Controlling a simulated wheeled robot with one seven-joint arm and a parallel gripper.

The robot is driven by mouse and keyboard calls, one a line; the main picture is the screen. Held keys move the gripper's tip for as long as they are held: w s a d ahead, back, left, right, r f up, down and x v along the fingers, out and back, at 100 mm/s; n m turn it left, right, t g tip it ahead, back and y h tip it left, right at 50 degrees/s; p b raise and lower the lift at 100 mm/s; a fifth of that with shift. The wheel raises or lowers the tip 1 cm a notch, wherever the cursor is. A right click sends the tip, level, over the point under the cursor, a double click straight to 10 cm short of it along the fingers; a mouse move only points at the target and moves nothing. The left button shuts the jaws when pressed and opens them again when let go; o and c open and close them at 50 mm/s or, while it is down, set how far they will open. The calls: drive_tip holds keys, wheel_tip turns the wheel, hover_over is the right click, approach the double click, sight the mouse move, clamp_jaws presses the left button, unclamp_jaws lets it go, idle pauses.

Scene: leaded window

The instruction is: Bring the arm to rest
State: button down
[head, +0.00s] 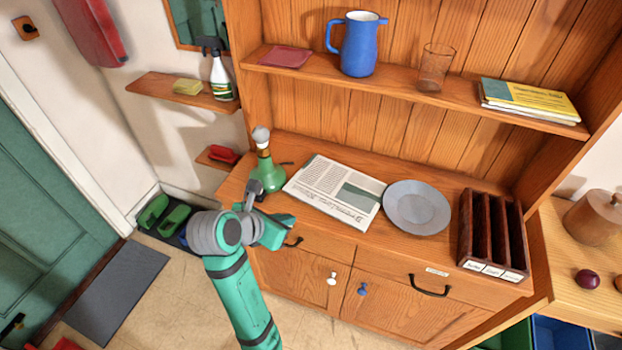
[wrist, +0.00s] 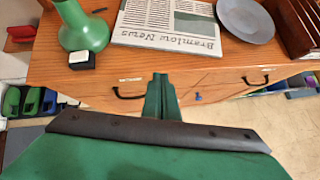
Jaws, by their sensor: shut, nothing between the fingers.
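My green and grey arm (head: 240,290) reaches up from the bottom of the head view to the front left of the wooden dresser (head: 440,245). My gripper shows in the wrist view (wrist: 160,90), shut and empty, in front of the dresser's drawer fronts. In the head view the fingertips are hard to make out behind the wrist.
A newspaper (head: 335,190), a grey plate (head: 416,207) and a dark wooden rack (head: 492,235) lie or stand on the dresser top. The shelf above holds a blue jug (head: 357,45) and a glass (head: 435,68). Black drawer handles (wrist: 128,93) stick out near my gripper.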

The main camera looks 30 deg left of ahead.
drive_tip(key=s+d+f+m+t+y, duration=0.1)
drive_tip(key=s+d+f+m, duration=0.2)
drive_tip(key=d+f+m, duration=0.5)
drive_tip(key=s+d+f+m+t+y, duration=0.1)
drive_tip(key=s+d+f+m+y, duration=0.15)
drive_tip(key=d+f+m, duration=0.5)
drive_tip(key=s+d+r+m+t+h, duration=0.1)
drive_tip(key=s+d+r+m+t, duration=0.1)
drive_tip(key=s+d+m, duration=0.4)
drive_tip(key=s+d+r+m+t+h, duration=0.1)
drive_tip(key=s+d+m, duration=0.5)
drive_tip(key=s+m, duration=0.7)
wheel_tip(320, 180, up, 3)
drive_tip(key=shift+s+d+f+t, duration=0.15)
drive_tip(key=shift+s+d+t, duration=0.25)
drive_tip(key=shift+s+t, duration=0.55)
drive_tip(key=shift+s+a+g+h, duration=0.1)
drive_tip(key=shift+s+g+h, duration=0.1)
drive_tip(key=shift+g+h, duration=0.05)
